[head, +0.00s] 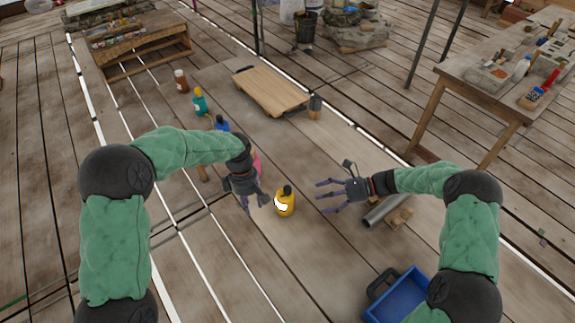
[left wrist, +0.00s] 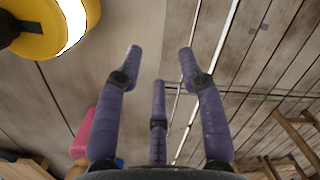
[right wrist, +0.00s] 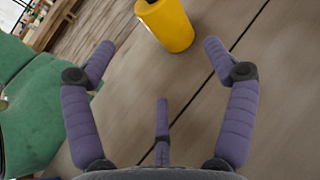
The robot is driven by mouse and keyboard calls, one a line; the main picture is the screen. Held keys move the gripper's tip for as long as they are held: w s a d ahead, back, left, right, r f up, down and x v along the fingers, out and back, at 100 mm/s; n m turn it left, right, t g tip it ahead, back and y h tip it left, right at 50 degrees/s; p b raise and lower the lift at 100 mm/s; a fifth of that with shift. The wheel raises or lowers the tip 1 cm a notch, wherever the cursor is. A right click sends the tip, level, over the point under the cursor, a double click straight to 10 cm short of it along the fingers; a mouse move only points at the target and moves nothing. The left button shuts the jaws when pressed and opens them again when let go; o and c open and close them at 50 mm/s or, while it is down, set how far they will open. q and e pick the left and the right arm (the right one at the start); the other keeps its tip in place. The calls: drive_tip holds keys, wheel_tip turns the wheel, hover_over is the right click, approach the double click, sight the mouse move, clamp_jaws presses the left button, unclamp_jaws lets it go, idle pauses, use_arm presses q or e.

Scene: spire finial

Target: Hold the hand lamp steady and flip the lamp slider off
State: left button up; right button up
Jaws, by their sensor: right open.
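The yellow hand lamp (head: 287,208), with a black top and a bright white patch, stands upright on the wooden surface between my grippers. It shows at the upper left of the left wrist view (left wrist: 40,40) and at the top of the right wrist view (right wrist: 168,27). I cannot make out its slider. My left gripper (head: 254,203) is open and empty, just left of the lamp and apart from it. My right gripper (head: 322,197) is open and empty, right of the lamp, its fingers pointing towards it.
A pink object (head: 257,163) is partly hidden behind my left gripper. Teal (head: 200,104) and brown (head: 182,84) bottles stand farther back, near a wooden board (head: 270,92). A grey pipe (head: 380,212) lies right of my right gripper; a blue tray (head: 396,292) is nearer.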

sight(291, 204)
drive_tip(key=shift+a, duration=0.15)
drive_tip(key=shift+a+f, duration=0.1)
drive_tip(key=shift+a, duration=0.25)
use_arm(q)
drive_tip(key=w+d+r+n+t, duration=0.1)
drive_tip(key=w+d+r+n, duration=0.2)
drive_tip(key=d+r, duration=0.8)
wheel_tip(291, 204, up, 3)
drive_tip(key=shift+w+d+f+n+y, duration=0.1)
drive_tip(key=shift+w+d+n+y, duration=0.05)
drive_tip(key=shift+d+n+y, duration=0.2)
use_arm(e)
drive_tip(key=x, duration=0.9)
drive_tip(key=shift+a+f, duration=0.2)
drive_tip(key=shift+a, duration=0.15)
